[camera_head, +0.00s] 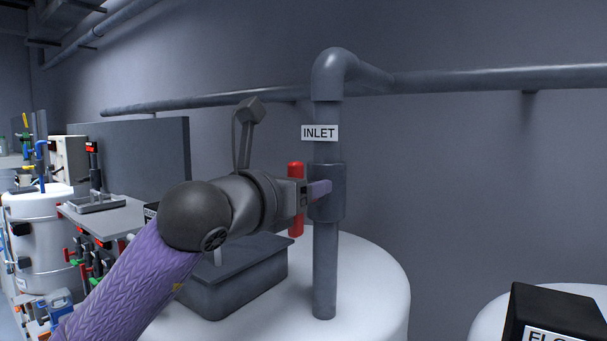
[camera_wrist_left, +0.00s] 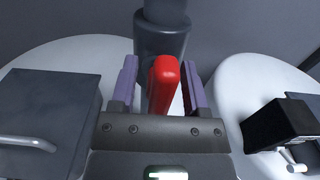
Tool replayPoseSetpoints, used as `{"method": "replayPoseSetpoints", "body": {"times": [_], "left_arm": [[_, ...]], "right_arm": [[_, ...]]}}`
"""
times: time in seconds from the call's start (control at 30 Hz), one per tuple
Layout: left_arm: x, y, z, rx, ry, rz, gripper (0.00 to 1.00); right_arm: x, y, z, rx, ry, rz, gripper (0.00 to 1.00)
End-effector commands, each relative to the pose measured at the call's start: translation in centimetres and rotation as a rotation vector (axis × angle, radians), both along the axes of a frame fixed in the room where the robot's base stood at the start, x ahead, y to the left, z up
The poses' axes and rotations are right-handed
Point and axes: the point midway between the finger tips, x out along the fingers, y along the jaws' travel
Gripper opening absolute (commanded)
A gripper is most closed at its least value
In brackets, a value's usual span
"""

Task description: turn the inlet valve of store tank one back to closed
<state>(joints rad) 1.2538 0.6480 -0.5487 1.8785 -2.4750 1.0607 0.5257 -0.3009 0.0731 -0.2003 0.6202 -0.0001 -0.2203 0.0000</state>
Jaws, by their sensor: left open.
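The inlet valve's red handle (camera_head: 296,171) stands upright, in line with the grey inlet pipe (camera_head: 325,270), beside the thick grey valve body (camera_head: 334,205). A white "INLET" label (camera_head: 319,133) is on the pipe above it. My left gripper (camera_head: 314,190) is at the handle and hides its middle in the head view. In the left wrist view the red handle (camera_wrist_left: 163,78) lies between the two purple fingers of my open left gripper (camera_wrist_left: 160,70). A gap shows on each side, so the fingers look apart from it. My right gripper is not in view.
The pipe rises from a white tank (camera_head: 375,270) with a dark grey box-like hatch (camera_head: 230,285) on top. Another white tank with a black labelled box (camera_head: 550,310) is at lower right. A cluttered bench and tool rack (camera_head: 90,250) stand at left.

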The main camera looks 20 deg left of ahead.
Motion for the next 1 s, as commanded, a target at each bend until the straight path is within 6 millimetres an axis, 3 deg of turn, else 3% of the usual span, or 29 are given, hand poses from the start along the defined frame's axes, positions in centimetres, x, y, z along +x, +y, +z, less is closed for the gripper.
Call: {"method": "replayPoseSetpoints", "body": {"times": [0.13,0.4,0.77,1.0], "left_arm": [[0.0,0.0,-0.1,0.000,0.000,0.000,0.59],[0.0,0.0,-0.1,-0.001,0.000,-0.001,0.02],[-0.1,0.0,0.0,0.009,-0.004,-0.001,0.00],[-0.1,-0.1,-0.2,0.102,-0.040,0.001,0.00]], "right_arm": [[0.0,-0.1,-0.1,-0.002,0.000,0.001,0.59],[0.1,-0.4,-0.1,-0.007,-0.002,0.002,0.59],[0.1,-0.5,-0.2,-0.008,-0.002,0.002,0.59],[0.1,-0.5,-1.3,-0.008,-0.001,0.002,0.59]]}}
